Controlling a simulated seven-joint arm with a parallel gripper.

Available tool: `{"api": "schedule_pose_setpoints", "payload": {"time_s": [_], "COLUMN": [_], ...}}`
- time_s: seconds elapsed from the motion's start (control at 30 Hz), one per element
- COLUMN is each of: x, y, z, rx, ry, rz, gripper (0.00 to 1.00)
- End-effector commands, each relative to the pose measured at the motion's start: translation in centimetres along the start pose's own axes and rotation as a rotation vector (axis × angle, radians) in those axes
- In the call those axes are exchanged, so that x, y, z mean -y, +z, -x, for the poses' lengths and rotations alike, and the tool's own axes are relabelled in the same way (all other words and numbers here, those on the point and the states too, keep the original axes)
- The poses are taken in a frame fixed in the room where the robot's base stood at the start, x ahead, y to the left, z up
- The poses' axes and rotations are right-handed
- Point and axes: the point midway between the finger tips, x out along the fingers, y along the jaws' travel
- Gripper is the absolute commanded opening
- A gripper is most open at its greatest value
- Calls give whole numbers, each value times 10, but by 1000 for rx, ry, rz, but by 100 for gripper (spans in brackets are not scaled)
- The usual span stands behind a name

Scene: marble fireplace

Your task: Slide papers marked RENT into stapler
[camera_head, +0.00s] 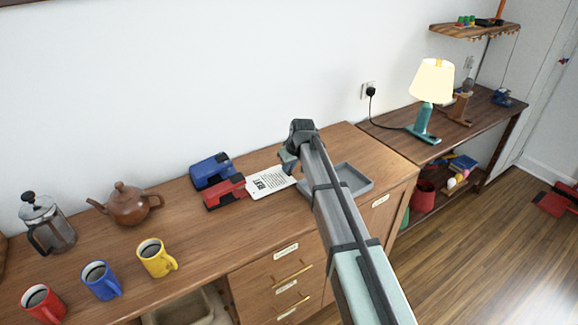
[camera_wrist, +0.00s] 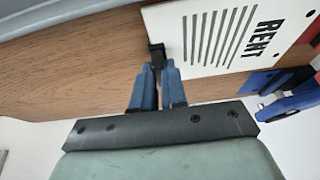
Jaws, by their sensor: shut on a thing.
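The white papers marked RENT (camera_head: 270,182) lie low over the wooden cabinet top, with the RENT end toward the staplers. A red stapler (camera_head: 224,192) is at their left end; I cannot tell whether they are between its jaws. A blue stapler (camera_head: 211,170) stands just behind the red one. In the wrist view, the papers (camera_wrist: 222,40) reach past my gripper to the upper right. My gripper (camera_wrist: 157,62) is shut on a small black clip (camera_wrist: 156,50) at the papers' near edge. In the head view, my arm partly hides the gripper.
A grey tray (camera_head: 364,184) sits right of the papers, partly behind my arm. A brown teapot (camera_head: 128,204), a French press (camera_head: 46,224) and red, blue and yellow mugs stand at the left. A lit lamp (camera_head: 431,85) stands on the side table.

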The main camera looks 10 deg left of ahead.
Motion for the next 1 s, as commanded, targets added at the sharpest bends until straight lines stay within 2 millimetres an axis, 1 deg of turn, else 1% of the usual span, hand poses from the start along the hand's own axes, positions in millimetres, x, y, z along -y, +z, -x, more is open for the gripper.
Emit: {"api": "schedule_pose_setpoints", "payload": {"time_s": [0.63,1.0], "x": [15,16], "y": [0,0], "z": [0,0], "rx": [0,0], "ry": [0,0], "rz": [-1,0], "gripper": [0,0]}}
